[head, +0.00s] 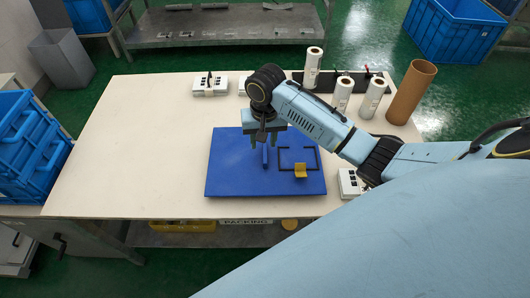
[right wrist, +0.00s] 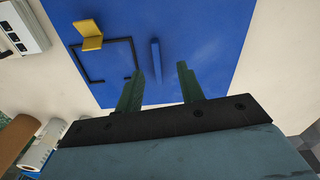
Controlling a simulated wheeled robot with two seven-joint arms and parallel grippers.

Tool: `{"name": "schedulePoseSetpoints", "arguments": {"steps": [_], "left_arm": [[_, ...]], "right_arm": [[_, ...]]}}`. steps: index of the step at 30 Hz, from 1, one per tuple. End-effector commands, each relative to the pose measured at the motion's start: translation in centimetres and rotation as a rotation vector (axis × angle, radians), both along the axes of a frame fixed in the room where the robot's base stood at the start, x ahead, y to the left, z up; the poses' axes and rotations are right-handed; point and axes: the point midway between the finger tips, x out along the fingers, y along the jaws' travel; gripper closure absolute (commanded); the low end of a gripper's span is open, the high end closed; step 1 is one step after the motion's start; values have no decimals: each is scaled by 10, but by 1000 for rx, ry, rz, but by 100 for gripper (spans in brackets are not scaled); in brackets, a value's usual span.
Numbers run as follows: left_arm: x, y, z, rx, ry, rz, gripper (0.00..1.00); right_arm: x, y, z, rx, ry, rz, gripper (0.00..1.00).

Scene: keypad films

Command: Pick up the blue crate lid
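The blue crate lid (head: 229,165) lies flat on the table, with a raised narrow blue grip bar (head: 265,157) near its middle. A black bracket outline and a yellow tab (head: 300,171) are on its right part. My right gripper (head: 263,143) is over the lid, just behind the bar in the head view. In the right wrist view the lid (right wrist: 205,35) fills the upper middle. My right gripper (right wrist: 160,70) has its two green fingers apart and nothing between them; the bar (right wrist: 156,54) is in line with the gap. My left gripper is not in view.
The pale table (head: 130,150) is clear left of the lid. White keypad boxes stand at the back (head: 210,87) and right (head: 351,184). White film rolls (head: 343,95) and a brown tube (head: 411,92) stand at the back right. Blue crates (head: 28,140) are stacked left.

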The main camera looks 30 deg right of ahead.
Motion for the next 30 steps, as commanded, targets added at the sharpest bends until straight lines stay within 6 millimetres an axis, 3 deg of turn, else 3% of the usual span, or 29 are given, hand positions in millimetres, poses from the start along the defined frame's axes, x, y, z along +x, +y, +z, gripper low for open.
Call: {"name": "schedulePoseSetpoints", "arguments": {"steps": [3, 8, 18, 26, 30], "left_arm": [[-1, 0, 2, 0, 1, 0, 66], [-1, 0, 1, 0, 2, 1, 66], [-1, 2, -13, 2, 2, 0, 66], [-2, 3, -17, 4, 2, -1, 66], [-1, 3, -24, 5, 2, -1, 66]], "right_arm": [[18, -16, 26, -12, 20, -85, 62], [25, -22, 31, -15, 37, -132, 62], [25, -23, -30, -16, 38, -136, 62], [25, -22, -50, -15, 35, -133, 62], [25, -21, -71, -16, 36, -133, 62]]}}
